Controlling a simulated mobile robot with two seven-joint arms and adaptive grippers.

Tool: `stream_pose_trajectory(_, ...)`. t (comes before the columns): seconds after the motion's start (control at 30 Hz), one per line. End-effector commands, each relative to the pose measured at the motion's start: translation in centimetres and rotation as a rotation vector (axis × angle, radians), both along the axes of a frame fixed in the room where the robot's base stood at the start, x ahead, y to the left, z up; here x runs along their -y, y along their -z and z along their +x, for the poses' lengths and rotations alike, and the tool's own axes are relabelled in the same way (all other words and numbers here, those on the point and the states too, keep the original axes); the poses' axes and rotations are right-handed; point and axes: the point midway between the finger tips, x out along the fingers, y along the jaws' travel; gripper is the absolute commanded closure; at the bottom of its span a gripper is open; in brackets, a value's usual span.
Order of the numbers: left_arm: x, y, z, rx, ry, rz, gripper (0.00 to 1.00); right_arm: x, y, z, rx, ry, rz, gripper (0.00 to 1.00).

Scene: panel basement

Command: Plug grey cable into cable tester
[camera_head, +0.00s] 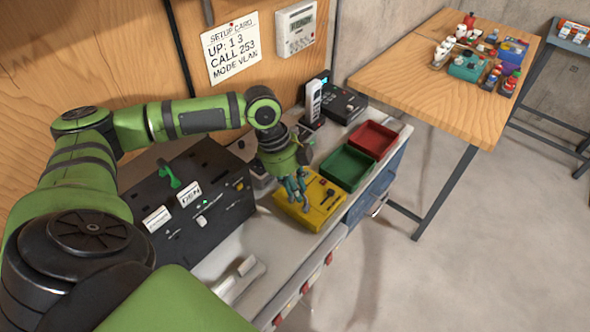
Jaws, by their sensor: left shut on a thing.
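My left gripper (299,192) points down over a yellow box (322,212) on the bench. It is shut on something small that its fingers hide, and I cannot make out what. The yellow box has small dark parts on its top. I cannot tell for sure which thing is the cable tester: the yellow box, the black panel box (185,195) with labels and a green lever, or the black device (345,104) at the back. No grey cable shows clearly. My right gripper is not in view.
A green bin (347,168) and a red bin (372,140) stand right of the yellow box. A pale handset (314,100) stands upright behind. A pale grey piece (240,276) lies near the bench's front edge. A wooden table (400,82) with small items stands at right. The floor is clear.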

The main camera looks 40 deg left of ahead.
Motion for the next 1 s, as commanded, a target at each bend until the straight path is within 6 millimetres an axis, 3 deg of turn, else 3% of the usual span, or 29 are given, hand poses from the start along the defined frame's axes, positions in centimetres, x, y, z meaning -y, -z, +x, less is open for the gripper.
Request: stream_pose_trajectory(1.0, -0.03, 0.39, -0.03, 0.001, 0.0, 0.0, 1.0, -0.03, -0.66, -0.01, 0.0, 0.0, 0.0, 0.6)
